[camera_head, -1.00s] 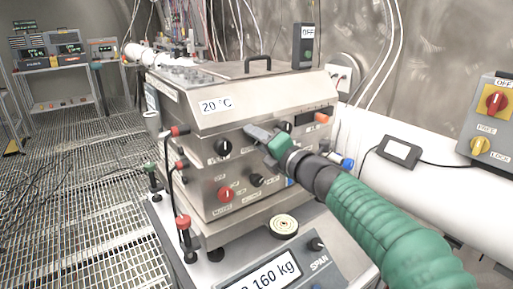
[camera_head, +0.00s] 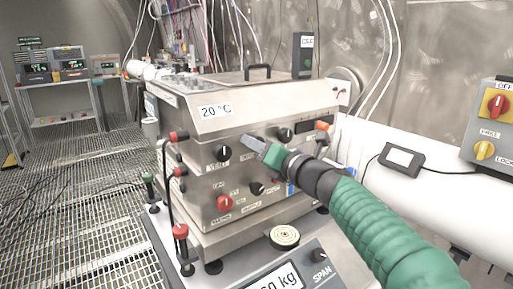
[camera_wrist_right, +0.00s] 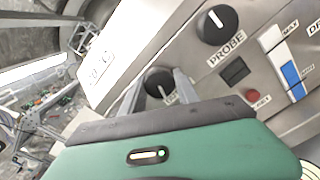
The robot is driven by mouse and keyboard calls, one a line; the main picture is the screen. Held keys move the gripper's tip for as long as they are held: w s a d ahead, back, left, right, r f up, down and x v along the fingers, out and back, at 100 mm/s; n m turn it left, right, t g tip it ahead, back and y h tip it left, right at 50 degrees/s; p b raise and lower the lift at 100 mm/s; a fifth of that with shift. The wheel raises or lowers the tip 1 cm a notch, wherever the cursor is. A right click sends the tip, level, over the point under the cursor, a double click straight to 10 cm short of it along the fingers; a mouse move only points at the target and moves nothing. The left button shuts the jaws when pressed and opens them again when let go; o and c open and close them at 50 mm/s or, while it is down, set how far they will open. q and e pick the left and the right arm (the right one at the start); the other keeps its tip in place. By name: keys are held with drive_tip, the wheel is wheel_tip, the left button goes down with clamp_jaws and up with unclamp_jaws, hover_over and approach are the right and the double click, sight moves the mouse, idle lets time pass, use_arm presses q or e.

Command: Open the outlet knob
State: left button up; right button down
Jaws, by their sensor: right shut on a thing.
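The steel box (camera_head: 205,178) carries several knobs on its front. A black knob (camera_head: 222,153) is upper left, with a label that looks like VENT. Another black knob (camera_head: 285,134) at upper right is marked PROBE in the wrist view (camera_wrist_right: 217,25). A third black knob (camera_head: 257,188) is lower middle, and a red knob (camera_head: 224,203) lower left. The small labels are too blurred to single out the outlet knob. My right gripper (camera_head: 254,144) is at the front between the upper knobs. In the wrist view its fingers flank a black knob (camera_wrist_right: 158,82); contact is unclear. My left gripper is not in view.
A scale (camera_head: 284,236) with a display and a SPAN knob lies under the box. A switch panel (camera_head: 494,125) is at far right, beside a white pipe (camera_head: 440,200). Open grating floor lies left.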

drive_tip(key=shift+a+f, duration=0.15)
drive_tip(key=shift+f, duration=0.35)
drive_tip(key=c, duration=1.3)
unclamp_jaws()
drive_tip(key=shift+c, duration=0.2)
drive_tip(key=o, duration=0.4)
drive_tip(key=shift+r, duration=0.15)
drive_tip(key=shift+o, duration=0.2)
drive_tip(key=shift+r, duration=0.15)
drive_tip(key=v, duration=1.7)
drive_tip(key=shift+b, duration=0.3)
drive_tip(key=shift+w, duration=0.15)
